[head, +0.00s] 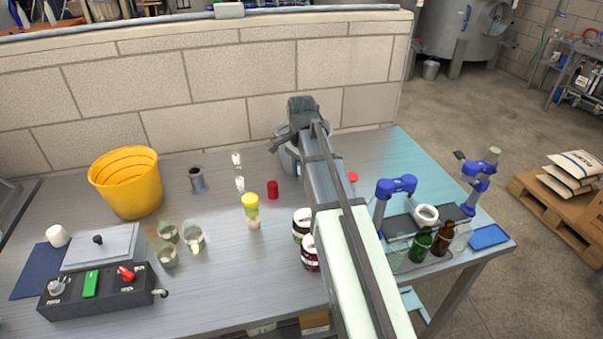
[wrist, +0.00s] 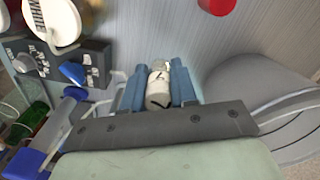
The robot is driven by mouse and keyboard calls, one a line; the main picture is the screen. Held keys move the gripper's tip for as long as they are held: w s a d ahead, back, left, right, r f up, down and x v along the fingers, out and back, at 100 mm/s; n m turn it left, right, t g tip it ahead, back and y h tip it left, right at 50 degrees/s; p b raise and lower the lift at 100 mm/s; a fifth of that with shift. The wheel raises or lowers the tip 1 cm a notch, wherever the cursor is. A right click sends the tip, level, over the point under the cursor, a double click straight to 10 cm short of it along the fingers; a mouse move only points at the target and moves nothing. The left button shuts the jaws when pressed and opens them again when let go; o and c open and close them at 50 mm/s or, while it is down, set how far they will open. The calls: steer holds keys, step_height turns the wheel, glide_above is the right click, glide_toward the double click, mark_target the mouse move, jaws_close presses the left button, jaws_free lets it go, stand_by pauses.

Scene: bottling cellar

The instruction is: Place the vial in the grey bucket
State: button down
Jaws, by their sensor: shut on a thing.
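My gripper (wrist: 157,78) is shut on the vial (wrist: 158,92), a small pale piece with dark marks between the two blue-grey fingers in the wrist view. In the head view my arm reaches over the table towards the wall, and the fingers and the held vial are hidden behind it. The grey bucket (wrist: 255,75) is the large curved grey form at the right of the wrist view, beside the fingers. In the head view a small part of it (head: 289,158) shows left of my arm, mostly covered. The vial is not seen inside the bucket.
A yellow bucket (head: 125,190) stands at the left. Glass beakers (head: 193,240), a yellow-capped container (head: 251,207), a red cap (head: 272,189) and labelled jars (head: 302,226) stand mid-table. A blue stand (head: 395,187) and bottles (head: 420,245) are right of my arm. The brick wall (head: 235,75) closes the back.

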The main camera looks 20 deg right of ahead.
steer(key=shift+d, duration=0.1)
steer(key=w+d+r, duration=0.3)
steer(key=w+r, duration=0.4)
steer(key=w, duration=0.3)
steer(key=w+d+r, duration=0.3)
steer(key=w+r, duration=0.5)
steer(key=w, duration=0.2)
step_height(320, 180, down, 11)
steer(key=shift+n, duration=0.4)
steer(key=shift+a, duration=0.1)
steer(key=c, duration=0.8)
jaws_free()
